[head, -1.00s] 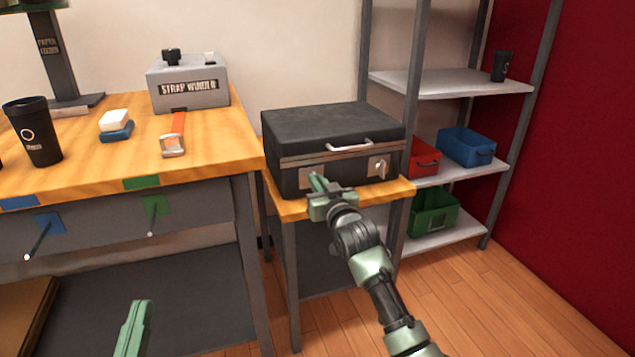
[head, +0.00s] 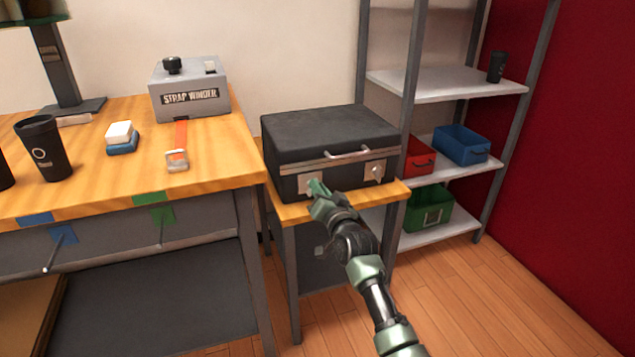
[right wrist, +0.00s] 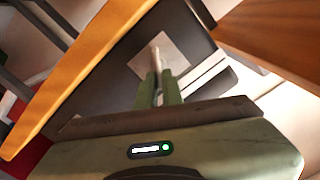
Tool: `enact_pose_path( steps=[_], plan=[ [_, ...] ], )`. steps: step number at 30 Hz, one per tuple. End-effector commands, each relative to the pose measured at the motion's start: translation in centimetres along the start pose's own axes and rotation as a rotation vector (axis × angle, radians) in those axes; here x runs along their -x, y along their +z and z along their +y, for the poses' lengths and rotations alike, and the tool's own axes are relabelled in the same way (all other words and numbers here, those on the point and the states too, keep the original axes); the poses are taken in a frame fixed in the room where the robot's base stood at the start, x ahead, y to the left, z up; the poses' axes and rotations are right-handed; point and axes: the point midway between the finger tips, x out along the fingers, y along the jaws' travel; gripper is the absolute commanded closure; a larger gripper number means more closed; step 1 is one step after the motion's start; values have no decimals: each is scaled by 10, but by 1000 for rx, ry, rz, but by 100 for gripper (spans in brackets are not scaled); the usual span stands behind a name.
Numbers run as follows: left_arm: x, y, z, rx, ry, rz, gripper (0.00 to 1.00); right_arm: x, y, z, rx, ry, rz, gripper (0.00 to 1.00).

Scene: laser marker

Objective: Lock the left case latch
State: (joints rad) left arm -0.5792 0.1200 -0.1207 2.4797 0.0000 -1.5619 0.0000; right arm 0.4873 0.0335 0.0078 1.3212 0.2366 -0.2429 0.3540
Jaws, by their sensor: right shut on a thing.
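A black case (head: 330,140) lies closed on a small wooden-topped stand, with a silver handle (head: 346,154) on its front. Its left latch (head: 306,182) is a silver plate at the front left, partly hidden by my gripper in the head view. The right latch (head: 375,171) is in clear view at the front right. My right gripper (head: 316,188) is at the left latch. In the right wrist view its fingers (right wrist: 158,90) are together on the latch's small pale lever (right wrist: 155,58), in front of the silver plate (right wrist: 165,52). My left gripper is not in view.
A workbench (head: 220,165) stands to the left with a strap winder (head: 188,90), a cup (head: 42,148) and a strap. A shelf (head: 440,82) with red, blue and green bins stands to the right. The floor in front is clear.

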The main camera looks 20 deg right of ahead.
Motion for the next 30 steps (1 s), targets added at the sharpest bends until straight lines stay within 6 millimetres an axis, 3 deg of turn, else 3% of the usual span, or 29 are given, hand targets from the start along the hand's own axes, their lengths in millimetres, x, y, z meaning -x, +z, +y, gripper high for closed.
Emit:
enact_pose_path(
  steps=[11,18,30],
  plan=[
    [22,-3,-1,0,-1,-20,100,0,0,4,-343,2,-2,100],
    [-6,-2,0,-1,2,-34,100,0,2,7,-570,2,-2,100],
    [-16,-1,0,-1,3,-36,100,0,5,10,-883,1,-1,100]
  ],
)
